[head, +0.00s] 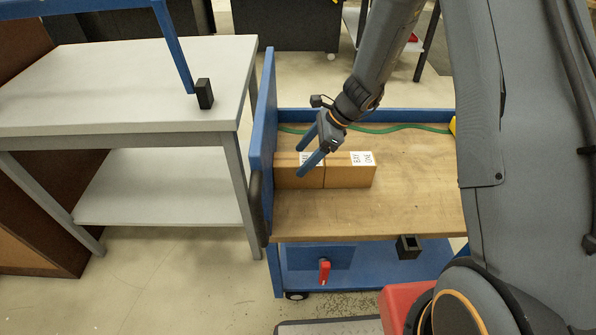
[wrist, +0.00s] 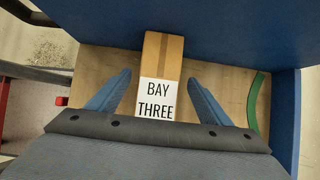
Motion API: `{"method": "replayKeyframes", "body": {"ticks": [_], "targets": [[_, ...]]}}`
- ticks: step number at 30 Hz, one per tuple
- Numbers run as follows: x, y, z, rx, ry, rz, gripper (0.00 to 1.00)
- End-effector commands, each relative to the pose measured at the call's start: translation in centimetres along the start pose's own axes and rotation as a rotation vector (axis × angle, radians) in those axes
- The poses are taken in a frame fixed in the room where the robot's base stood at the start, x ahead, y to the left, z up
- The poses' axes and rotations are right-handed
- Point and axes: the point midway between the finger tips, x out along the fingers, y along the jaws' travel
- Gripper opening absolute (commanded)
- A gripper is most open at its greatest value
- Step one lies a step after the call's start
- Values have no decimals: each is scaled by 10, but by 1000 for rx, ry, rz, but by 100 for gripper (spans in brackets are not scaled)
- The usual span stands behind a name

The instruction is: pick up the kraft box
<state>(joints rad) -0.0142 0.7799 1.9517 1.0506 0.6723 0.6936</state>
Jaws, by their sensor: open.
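Two brown kraft boxes lie end to end on the cart's wooden deck, against the blue end panel. The left kraft box (head: 290,176) has a white label, partly hidden by my gripper in the head view. In the wrist view this kraft box (wrist: 163,52) reads "BAY THREE" and points at the blue panel. The right kraft box (head: 350,177) is labelled "BAY ONE" and is not visible in the wrist view. My gripper (head: 299,162) is open and empty at the left box. In the wrist view its fingers (wrist: 159,78) stand either side of that box, with gaps.
The blue end panel (head: 264,120) rises close to the left box. A green strap (head: 390,129) lies along the deck's back edge. The wooden deck (head: 410,200) is clear in front and right. A grey table (head: 130,85) stands at the left.

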Motion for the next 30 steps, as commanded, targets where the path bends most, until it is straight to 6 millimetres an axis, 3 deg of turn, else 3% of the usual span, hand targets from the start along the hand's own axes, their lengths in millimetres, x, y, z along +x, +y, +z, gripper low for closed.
{"method": "replayKeyframes", "body": {"ticks": [12, 23, 30], "targets": [[52, 3, 6, -2, 2, 4, 73], [62, 2, 7, -3, 1, 2, 73], [62, 2, 7, -3, 1, 2, 32]]}}
